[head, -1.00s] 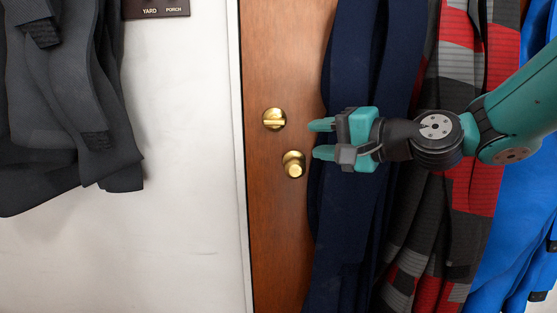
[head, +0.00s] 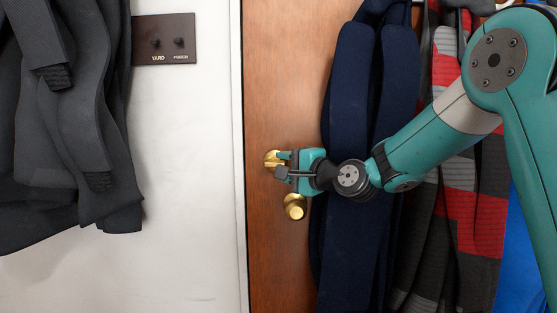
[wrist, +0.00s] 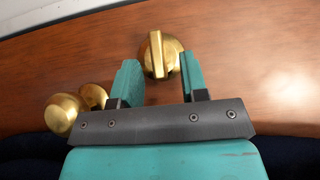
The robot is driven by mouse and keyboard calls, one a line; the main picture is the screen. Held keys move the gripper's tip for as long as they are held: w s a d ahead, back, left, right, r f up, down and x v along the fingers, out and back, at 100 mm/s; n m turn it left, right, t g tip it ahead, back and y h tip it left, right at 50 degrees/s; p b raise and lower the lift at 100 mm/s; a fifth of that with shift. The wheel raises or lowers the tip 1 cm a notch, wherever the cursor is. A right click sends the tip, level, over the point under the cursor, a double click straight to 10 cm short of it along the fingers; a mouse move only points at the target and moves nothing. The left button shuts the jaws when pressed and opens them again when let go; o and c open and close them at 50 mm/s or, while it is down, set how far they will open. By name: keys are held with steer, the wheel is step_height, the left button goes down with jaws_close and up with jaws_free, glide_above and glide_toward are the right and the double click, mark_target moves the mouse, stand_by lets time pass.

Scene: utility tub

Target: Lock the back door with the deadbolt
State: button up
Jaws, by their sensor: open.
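The brass deadbolt (head: 270,158) is on the brown wooden door (head: 275,80), partly hidden behind my gripper in the head view. In the wrist view the deadbolt's thumb-turn (wrist: 157,54) stands out from its round plate, lying nearly along the gripper's pointing direction. My gripper (wrist: 158,75) is open, with one teal fingertip on each side of the thumb-turn's line and a gap on both sides. I cannot tell whether the tips reach past its near end. The brass door knob (head: 295,206) is just below the gripper, and at the left in the wrist view (wrist: 63,114).
Dark blue garments (head: 350,220) hang over the right part of the door, behind my arm. A red and grey garment (head: 470,220) hangs further right.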

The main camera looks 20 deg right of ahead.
mark_target(275, 164)
steer(key=shift+x, duration=1.3)
jaws_close()
